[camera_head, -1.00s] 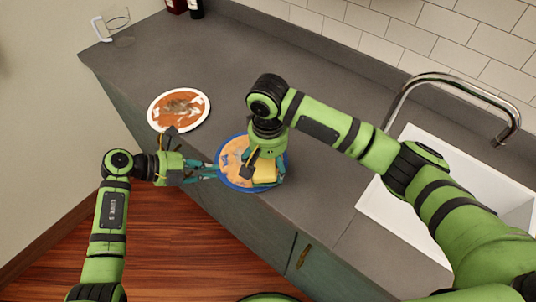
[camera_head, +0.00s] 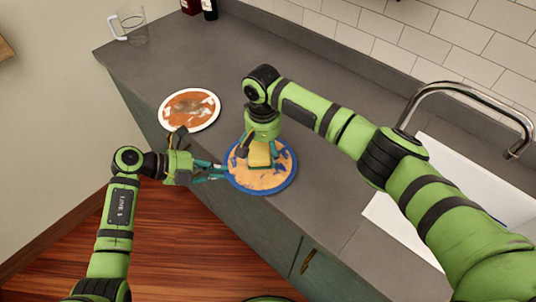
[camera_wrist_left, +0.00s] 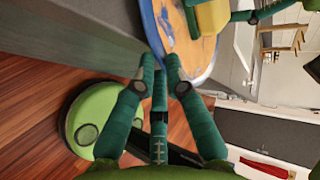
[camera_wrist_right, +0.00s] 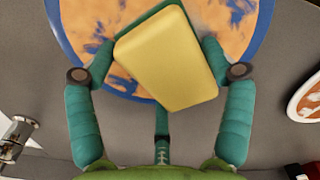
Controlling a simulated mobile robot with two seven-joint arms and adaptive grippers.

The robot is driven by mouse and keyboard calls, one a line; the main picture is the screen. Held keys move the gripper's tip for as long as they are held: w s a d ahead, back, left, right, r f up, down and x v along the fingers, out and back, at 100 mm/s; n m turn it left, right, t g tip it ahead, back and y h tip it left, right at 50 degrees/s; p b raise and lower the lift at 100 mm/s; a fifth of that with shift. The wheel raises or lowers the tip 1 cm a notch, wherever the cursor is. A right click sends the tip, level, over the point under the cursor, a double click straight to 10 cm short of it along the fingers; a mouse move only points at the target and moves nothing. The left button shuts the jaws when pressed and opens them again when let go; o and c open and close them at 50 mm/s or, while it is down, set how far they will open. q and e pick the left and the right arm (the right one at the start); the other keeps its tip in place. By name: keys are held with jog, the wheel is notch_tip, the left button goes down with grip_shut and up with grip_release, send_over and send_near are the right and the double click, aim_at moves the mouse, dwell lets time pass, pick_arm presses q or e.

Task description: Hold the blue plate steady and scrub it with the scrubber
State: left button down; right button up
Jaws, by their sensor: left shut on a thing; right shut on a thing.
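The blue plate (camera_head: 272,181), smeared with orange, lies on the grey counter near its front edge. Blue rim shows through and around the orange food smears. My left gripper (camera_head: 222,172) is shut on the plate's left rim; in the left wrist view its fingertips (camera_wrist_left: 163,72) close at the rim. My right gripper (camera_wrist_right: 160,72) is shut on the yellow scrubber (camera_wrist_right: 168,62), which has a green side. It holds the scrubber (camera_head: 260,154) over the plate's upper middle part. Whether the scrubber touches the plate cannot be told.
A white plate (camera_head: 216,113) with orange-brown smears lies up and left on the counter (camera_head: 310,120). A glass mug (camera_head: 132,26) and dark bottles (camera_head: 209,9) stand at the back. A white sink (camera_head: 455,165) with a metal faucet (camera_head: 470,86) is on the right.

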aim_at(271, 179)
jog(key=shift+w+a, duration=0.25)
jog(key=shift+w, duration=0.35)
jog(key=shift+w+a, duration=0.2)
jog(key=shift+w, duration=0.45)
jog(key=shift+w+a, duration=0.25)
jog(key=shift+w, duration=0.35)
jog(key=shift+s+d, duration=0.7)
jog(key=shift+s, duration=1.1)
jog(key=shift+s+d, duration=0.75)
jog(key=shift+s, duration=1)
jog(key=shift+s+d, duration=0.7)
jog(key=shift+s, duration=1.1)
jog(key=shift+s+a, duration=0.3)
jog(key=shift+a, duration=0.35)
jog(key=shift+w+a, duration=0.75)
jog(key=shift+w, duration=1.05)
jog(key=shift+w+a, duration=0.75)
jog(key=shift+w, duration=1)
jog(key=shift+w+a, duration=0.75)
jog(key=shift+w, duration=1.05)
jog(key=shift+s+d, duration=0.75)
jog(key=shift+s, duration=1)
jog(key=shift+s+d, duration=0.75)
jog(key=shift+s, duration=1.05)
jog(key=shift+s+d, duration=0.75)
jog(key=shift+s, duration=1)
notch_tip(271, 179, up, 8)
pick_arm(q)
jog(key=c, duration=1.2)
grip_release()
